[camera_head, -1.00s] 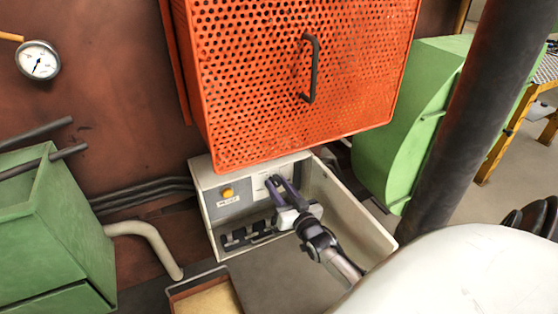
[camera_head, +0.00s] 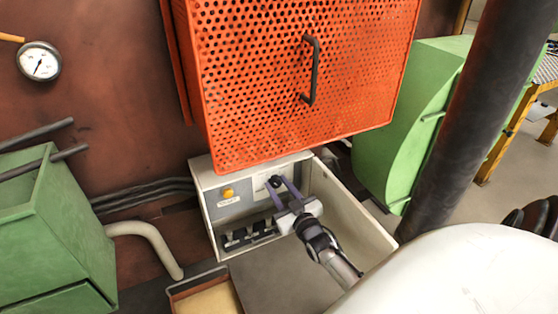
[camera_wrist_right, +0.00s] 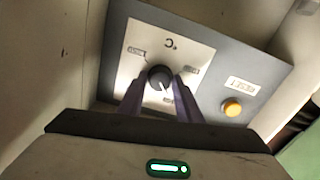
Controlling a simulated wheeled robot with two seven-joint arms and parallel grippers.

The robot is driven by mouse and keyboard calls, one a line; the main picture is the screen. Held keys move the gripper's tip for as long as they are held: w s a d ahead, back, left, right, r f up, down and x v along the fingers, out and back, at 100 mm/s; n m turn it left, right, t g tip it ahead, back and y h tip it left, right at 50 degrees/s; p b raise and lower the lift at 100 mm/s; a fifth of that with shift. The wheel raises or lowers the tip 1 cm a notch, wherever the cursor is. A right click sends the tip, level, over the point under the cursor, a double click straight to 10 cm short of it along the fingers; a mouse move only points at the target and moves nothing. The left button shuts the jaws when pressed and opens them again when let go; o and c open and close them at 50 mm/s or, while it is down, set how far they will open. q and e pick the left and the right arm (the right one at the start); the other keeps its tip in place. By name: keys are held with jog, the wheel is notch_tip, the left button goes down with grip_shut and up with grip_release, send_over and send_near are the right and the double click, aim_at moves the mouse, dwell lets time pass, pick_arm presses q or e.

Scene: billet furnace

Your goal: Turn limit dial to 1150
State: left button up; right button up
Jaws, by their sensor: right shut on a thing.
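The limit dial (camera_wrist_right: 160,78) is a dark round knob with a white pointer line, on a pale plate marked °C in the right wrist view. The numbers around it are too small to read surely. In the head view the dial (camera_head: 275,182) is partly hidden by the fingers. My right gripper (camera_wrist_right: 158,88) has a purple finger on each side of the dial and is shut on it. It also shows in the head view (camera_head: 279,184), reaching into the open control box (camera_head: 204,186). My left gripper is not in view.
A yellow button (camera_wrist_right: 232,107) with a RESET label sits beside the dial plate. The box's open door (camera_head: 350,212) stands close to the right of my arm. A perforated orange guard (camera_head: 270,70) hangs just above. Switches (camera_head: 248,236) line the box's lower part.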

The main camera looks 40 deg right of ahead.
jog(key=o, duration=1)
jog(key=shift+s, duration=0.1)
jog(key=p+v, duration=0.1)
jog(key=v, duration=0.9)
jog(key=shift+s, duration=0.1)
jog(key=shift+a, duration=0.1)
jog(key=s+a+f+n+g+y, duration=0.1)
jog(key=s+a+f+g+y, duration=0.1)
jog(key=s+a, duration=0.3)
jog(key=s+a+f+n+g+y, duration=0.1)
jog(key=s+a+f+g+y, duration=0.2)
jog(key=a, duration=1.1)
jog(key=s+a+f+n+g+y, duration=0.1)
jog(key=s+a+f+g+y, duration=0.2)
jog(key=s+a, duration=0.5)
jog(key=shift+a+n+g, duration=0.3)
jog(key=shift+a, duration=0.35)
